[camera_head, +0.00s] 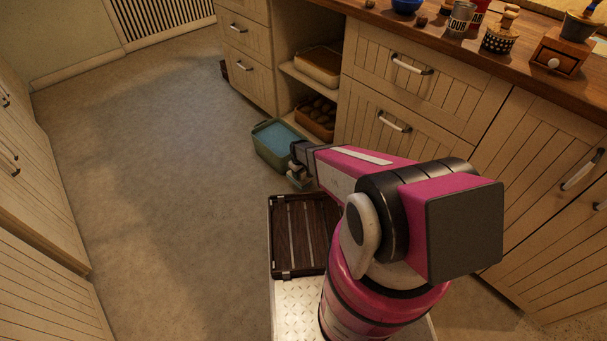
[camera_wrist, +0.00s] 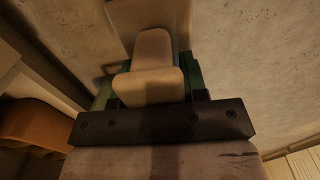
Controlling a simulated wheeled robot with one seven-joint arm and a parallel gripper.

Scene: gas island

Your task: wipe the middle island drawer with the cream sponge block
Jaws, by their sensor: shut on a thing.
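My gripper (camera_head: 299,178) is low over the floor beside the tub, left of the island drawers. In the wrist view it is shut on a cream block (camera_wrist: 150,88), which I take to be the sponge. The block sits just beyond the dark bar of my gripper, with green parts at its sides. In the head view the sponge is too small or hidden to make out. The island has a wide upper drawer (camera_head: 422,82) and a wide lower drawer (camera_head: 375,112), both shut with pale handles. Their faces are clear of my gripper.
A green tub (camera_head: 270,155) with blue contents stands on the floor close to my gripper. Open shelves hold trays (camera_head: 318,66) and a box of round items (camera_head: 316,118). Canisters and bowls stand on the wooden counter (camera_head: 440,38). The floor (camera_head: 165,150) to the left is clear.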

